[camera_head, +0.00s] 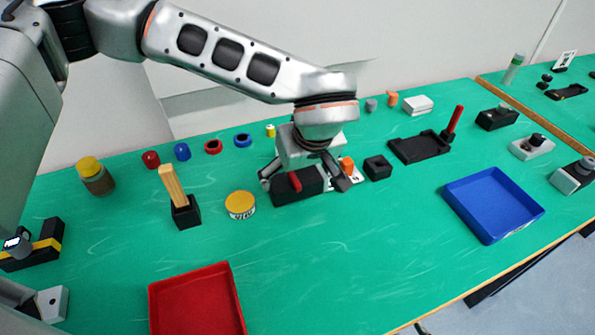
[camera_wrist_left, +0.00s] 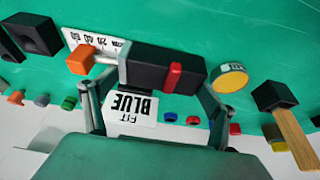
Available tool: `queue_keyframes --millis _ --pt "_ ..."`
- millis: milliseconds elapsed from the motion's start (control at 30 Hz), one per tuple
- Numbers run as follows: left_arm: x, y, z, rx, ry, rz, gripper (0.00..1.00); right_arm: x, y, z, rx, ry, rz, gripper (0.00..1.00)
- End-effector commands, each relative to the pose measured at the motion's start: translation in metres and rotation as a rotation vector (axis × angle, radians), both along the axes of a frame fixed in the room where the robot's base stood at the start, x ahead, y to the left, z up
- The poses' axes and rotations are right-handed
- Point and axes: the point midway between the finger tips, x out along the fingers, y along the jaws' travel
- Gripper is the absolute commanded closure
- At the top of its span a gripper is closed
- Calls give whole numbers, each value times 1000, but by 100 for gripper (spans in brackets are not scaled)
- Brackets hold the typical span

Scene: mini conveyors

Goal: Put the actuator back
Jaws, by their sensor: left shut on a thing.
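A black block with a red band (camera_head: 297,182), which looks like the actuator, is low over the green table at the middle. It also shows in the wrist view (camera_wrist_left: 150,68). A grey rod seems to join it to an orange end piece (camera_wrist_left: 80,61), which partly shows in the head view (camera_head: 347,164). My left gripper (camera_head: 304,184) comes from above and is shut on the black block, with one finger at each end. Whether the block touches the table is hard to tell. My right gripper is not in view.
A white scale card (camera_wrist_left: 82,40) lies beside the orange piece. A yellow-topped tin (camera_head: 240,205) and a black holder with a wooden handle (camera_head: 186,214) stand left. A black socket (camera_head: 378,167) and black tray (camera_head: 420,149) are right. Red (camera_head: 235,290) and blue (camera_head: 532,212) trays lie in front.

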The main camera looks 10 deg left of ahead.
Motion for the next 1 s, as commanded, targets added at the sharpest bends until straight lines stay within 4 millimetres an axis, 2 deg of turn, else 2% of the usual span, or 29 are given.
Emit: queue_keyframes --millis 467,500,533,833,1000 --pt "0 0 -8 0 -1 0 55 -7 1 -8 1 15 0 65" --pt "0 0 -8 0 -1 0 4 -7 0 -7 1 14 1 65" --pt "0 0 -7 0 -1 0 0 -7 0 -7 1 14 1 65" --pt "-1 0 -6 0 0 0 0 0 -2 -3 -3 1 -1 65" --pt "-6 -5 11 0 -3 -2 0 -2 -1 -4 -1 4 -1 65"
